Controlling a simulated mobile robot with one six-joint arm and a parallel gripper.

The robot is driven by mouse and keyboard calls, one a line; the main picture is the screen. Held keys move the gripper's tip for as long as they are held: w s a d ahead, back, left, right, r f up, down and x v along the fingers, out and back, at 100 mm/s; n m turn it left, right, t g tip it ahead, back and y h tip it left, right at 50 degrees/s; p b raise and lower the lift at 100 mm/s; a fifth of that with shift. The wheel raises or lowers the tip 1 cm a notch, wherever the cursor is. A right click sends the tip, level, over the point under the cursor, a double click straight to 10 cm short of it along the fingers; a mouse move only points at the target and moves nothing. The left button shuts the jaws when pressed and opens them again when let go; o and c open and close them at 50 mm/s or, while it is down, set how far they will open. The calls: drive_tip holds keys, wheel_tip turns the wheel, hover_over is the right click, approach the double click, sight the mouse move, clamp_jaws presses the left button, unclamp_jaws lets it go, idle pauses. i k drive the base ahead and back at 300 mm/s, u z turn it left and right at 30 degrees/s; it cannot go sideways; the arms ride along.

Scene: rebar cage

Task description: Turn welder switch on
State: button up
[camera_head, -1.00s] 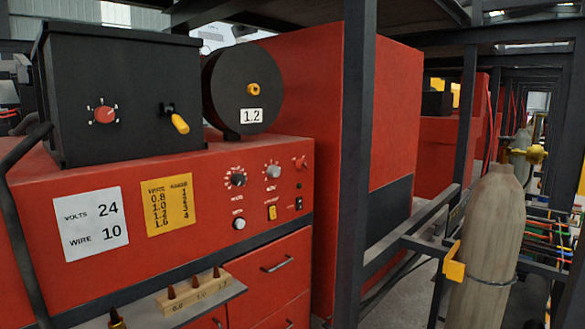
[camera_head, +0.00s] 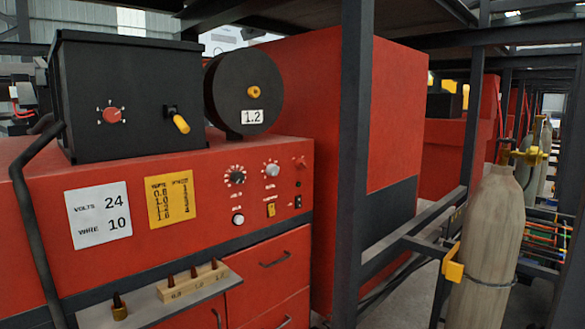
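The red welder (camera_head: 150,240) fills the left half of the view. Its front panel carries two round dials (camera_head: 235,177) (camera_head: 271,170), a white button (camera_head: 238,219), a small yellow switch (camera_head: 271,210), a small black switch (camera_head: 298,202) and a red knob (camera_head: 300,162). The switch positions are too small to read. On top stands a black box (camera_head: 135,85) with a red dial (camera_head: 112,115) and a yellow-tipped lever (camera_head: 181,123) that points down and right. My gripper is not in view.
A dark upright post (camera_head: 353,170) stands right of the panel. A shelf (camera_head: 150,311) with a wooden nozzle block (camera_head: 193,282) juts out below the panel. A black handle bar (camera_head: 30,215) curves at the left.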

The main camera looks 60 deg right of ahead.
sight(300, 163)
drive_tip(key=u, duration=0.2)
drive_tip(key=k, duration=1.7)
drive_tip(key=z, duration=0.6)
drive_tip(key=i, duration=1)
